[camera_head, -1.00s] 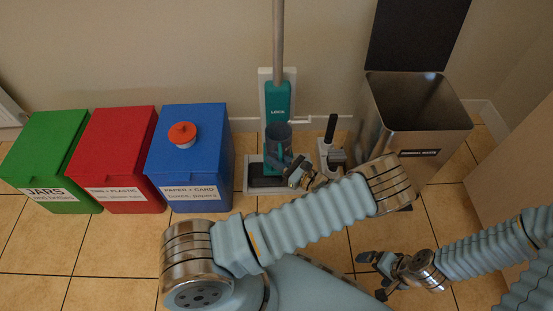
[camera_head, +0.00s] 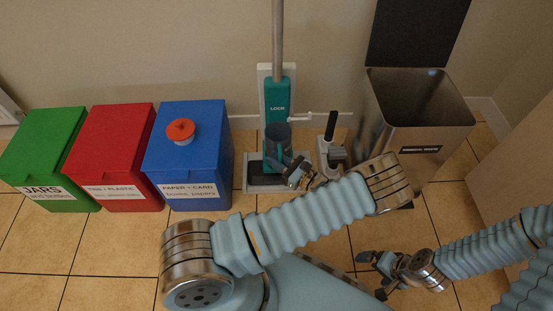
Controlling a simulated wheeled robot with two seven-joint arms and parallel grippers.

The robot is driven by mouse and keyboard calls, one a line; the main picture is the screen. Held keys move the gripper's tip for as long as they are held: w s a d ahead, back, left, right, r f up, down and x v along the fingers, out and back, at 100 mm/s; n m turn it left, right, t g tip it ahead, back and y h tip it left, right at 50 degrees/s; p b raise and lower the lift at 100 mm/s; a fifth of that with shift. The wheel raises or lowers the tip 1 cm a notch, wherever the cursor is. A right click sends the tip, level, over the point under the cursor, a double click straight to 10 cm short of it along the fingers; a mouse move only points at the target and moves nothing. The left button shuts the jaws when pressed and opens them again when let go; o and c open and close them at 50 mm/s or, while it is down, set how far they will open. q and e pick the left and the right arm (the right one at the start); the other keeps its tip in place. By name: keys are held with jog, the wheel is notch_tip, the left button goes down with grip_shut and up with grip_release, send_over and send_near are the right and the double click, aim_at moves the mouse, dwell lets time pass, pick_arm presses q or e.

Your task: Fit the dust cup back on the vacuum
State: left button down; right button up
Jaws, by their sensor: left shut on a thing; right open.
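The upright vacuum stands against the wall with a teal body (camera_head: 277,96) marked LOCK, a grey pole and a dark-topped base (camera_head: 265,181). The dust cup (camera_head: 277,139) is a dark grey, open-topped cylinder, upright in front of the lower teal body. My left gripper (camera_head: 285,163) is shut on the dust cup from its lower right side, and its fingers hide part of the cup. I cannot tell whether the cup touches the vacuum body. My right gripper (camera_head: 381,275) is open and empty, low over the floor at the right.
A black-handled tool in a pale holder (camera_head: 331,148) stands right of the vacuum, close to my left wrist. Farther right is an open metal bin (camera_head: 421,137). Green (camera_head: 44,150), red (camera_head: 112,150) and blue (camera_head: 190,150) bins stand left. An orange-topped container (camera_head: 180,130) sits on the blue one.

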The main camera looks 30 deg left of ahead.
pick_arm(q)
jog(key=shift+f, duration=0.35)
dwell(0.3)
jog(key=shift+f+b, duration=0.45)
jog(key=shift+b, duration=0.05)
jog(key=shift+f, duration=0.1)
dwell(0.5)
jog(key=c, duration=1)
grip_release()
jog(key=shift+o, duration=0.2)
